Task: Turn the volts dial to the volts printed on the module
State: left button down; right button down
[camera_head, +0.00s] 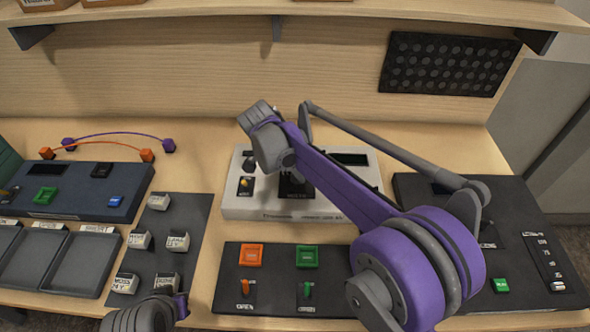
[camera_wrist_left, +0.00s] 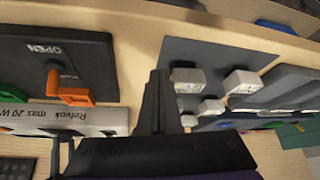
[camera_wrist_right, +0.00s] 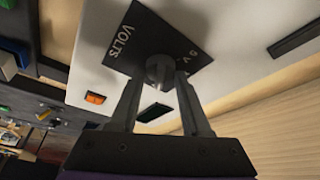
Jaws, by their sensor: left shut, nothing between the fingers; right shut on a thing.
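The volts dial (camera_wrist_right: 158,70) is a dark round knob on a black plate marked VOLTS (camera_wrist_right: 130,40), on the white console (camera_wrist_right: 90,65). My right gripper (camera_wrist_right: 160,82) is shut on the dial, a finger on each side. In the head view my right arm hides the dial and part of the white console (camera_head: 250,208). Several small pale labelled modules (camera_head: 158,201) stand on a dark mat (camera_head: 195,210) at left; their print is too small to read. My left gripper (camera_wrist_left: 155,78) is shut and empty, close to this mat.
A black panel (camera_head: 230,275) with an orange and a green button and two levers lies in front of the console. A dark blue box (camera_head: 85,205) and grey trays (camera_head: 75,265) are at left. Another dark panel (camera_head: 535,225) is at right. A shelf (camera_head: 350,12) runs above.

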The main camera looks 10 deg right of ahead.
dwell(0.4)
jog(key=shift+c, duration=1.9)
grip_release()
jog(key=w+v, duration=0.1)
jog(key=v, duration=0.9)
jog(key=shift+s+a+r, duration=0.2)
jog(key=shift+s+r, duration=0.2)
jog(key=shift+s, duration=0.05)
